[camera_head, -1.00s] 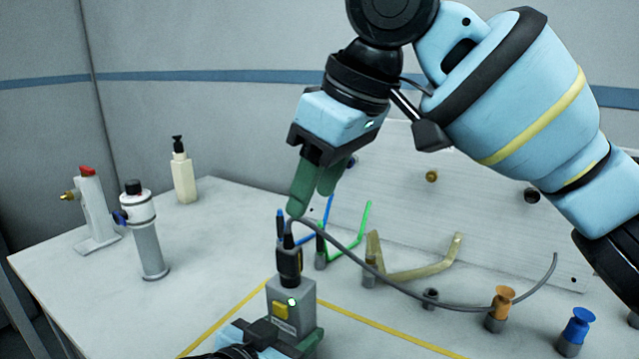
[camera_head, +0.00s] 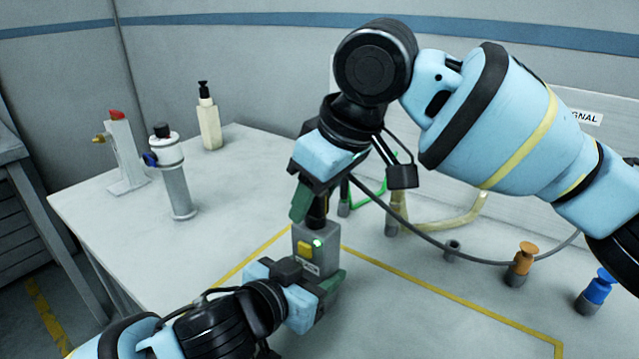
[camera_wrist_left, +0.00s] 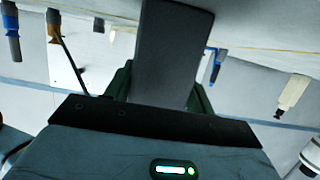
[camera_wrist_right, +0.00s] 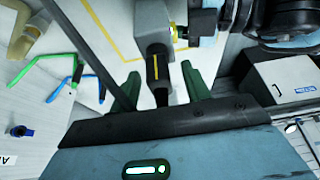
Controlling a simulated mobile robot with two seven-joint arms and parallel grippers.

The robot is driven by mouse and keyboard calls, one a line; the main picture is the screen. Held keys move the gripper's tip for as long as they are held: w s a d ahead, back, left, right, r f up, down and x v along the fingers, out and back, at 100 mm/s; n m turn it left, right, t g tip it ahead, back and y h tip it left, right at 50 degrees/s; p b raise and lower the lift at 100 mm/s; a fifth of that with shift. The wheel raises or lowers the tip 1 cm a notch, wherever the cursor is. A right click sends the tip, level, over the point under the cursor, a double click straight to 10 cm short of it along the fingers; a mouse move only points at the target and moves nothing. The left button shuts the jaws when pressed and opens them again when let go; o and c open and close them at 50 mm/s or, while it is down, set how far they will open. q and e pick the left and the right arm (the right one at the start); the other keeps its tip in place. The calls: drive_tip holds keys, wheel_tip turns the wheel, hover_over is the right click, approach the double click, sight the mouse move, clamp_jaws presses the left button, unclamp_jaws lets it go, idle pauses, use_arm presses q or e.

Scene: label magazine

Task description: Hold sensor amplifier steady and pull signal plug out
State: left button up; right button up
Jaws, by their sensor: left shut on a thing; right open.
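The sensor amplifier (camera_head: 305,248) is a grey upright box with a yellow block and a lit green lamp on its front. My left gripper (camera_head: 320,280) is shut on its lower part; in the left wrist view the dark grey body (camera_wrist_left: 172,55) fills the space between the fingers. The black signal plug (camera_head: 318,213) stands in the amplifier's top, partly hidden by my right gripper (camera_head: 312,205). In the right wrist view the plug, with a yellow stripe (camera_wrist_right: 155,68), lies between the open green fingers, with a gap visible on each side.
A grey cable (camera_head: 430,240) arcs right from the plug area. A valve-like cylinder (camera_head: 173,175) and pump bottle (camera_head: 208,120) stand at left. The table's front left is clear.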

clamp_jaws()
drive_tip(key=shift+r, duration=0.25)
drive_tip(key=shift+r, duration=2.15)
use_arm(q)
drive_tip(key=o, duration=1.2)
drive_tip(key=shift+o, duration=0.2)
